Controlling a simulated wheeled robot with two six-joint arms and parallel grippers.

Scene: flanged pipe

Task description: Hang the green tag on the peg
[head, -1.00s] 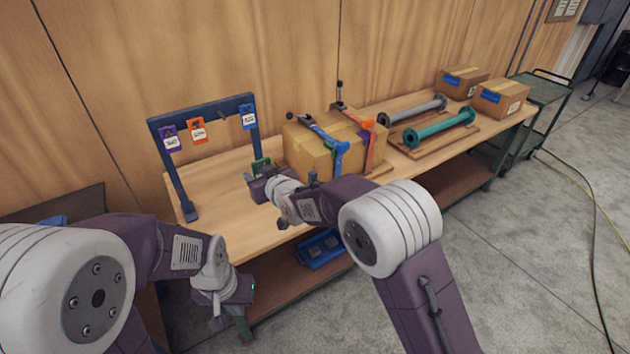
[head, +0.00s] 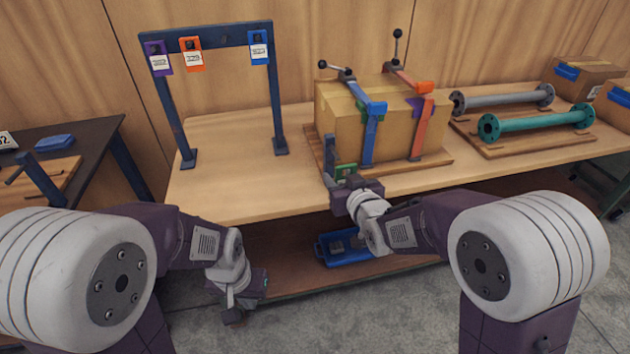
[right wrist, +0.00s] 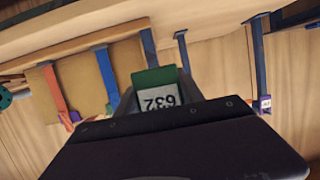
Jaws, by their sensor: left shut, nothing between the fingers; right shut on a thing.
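The green tag (head: 346,171) is held in my right gripper (head: 338,186), in front of the left end of the cardboard box. In the right wrist view the green tag (right wrist: 156,84) shows a white label, upside down, above the dark gripper body. The blue rack (head: 205,36) stands at the back of the table with a purple tag (head: 158,60), an orange tag (head: 190,56) and a blue tag (head: 259,49) on it. A gap lies between the orange and blue tags; a peg there is hard to make out. My left gripper (head: 233,314) is shut and empty, below the table's front edge.
The cardboard box (head: 340,120), under blue and orange clamps, stands right of the rack. A grey pipe (head: 505,98) and a teal flanged pipe (head: 537,124) lie farther right. A blue bin (head: 345,258) is on the lower shelf. Bare tabletop (head: 225,180) lies before the rack.

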